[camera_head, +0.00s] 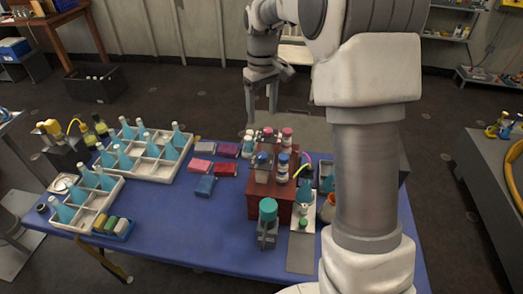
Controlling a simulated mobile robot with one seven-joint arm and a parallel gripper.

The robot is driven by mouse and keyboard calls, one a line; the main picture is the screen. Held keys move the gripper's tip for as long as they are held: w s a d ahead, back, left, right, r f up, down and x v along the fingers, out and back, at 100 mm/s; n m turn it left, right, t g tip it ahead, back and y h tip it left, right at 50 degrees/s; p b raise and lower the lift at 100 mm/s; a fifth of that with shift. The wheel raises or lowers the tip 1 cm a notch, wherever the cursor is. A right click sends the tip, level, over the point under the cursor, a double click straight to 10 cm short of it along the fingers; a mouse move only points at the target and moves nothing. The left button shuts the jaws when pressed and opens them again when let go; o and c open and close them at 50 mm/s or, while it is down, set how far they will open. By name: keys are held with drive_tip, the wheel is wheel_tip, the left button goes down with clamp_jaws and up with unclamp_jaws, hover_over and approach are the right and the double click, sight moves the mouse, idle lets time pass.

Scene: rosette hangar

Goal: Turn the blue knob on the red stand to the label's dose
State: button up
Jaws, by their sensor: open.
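A dark red stand (257,206) stands on the blue-covered table, right of the middle. On its top are several small bottles and a pale piece with a blue top (262,157), which looks like the blue knob. A blue-capped bottle (283,167) stands just right of it. The knob's setting and the label's dose are too small to read. My gripper (262,106) is open and empty, fingers pointing down. In the picture it is above and behind the stand, apart from the knob.
A teal-topped grey device (268,222) stands in front of the stand. White trays (152,178) with several teal flasks are at the left. My arm hides the table's right part.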

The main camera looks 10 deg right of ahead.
sight(262, 155)
wheel_tip(262, 155, down, 15)
drive_tip(key=shift+f, duration=0.15)
idle(0.4)
clamp_jaws()
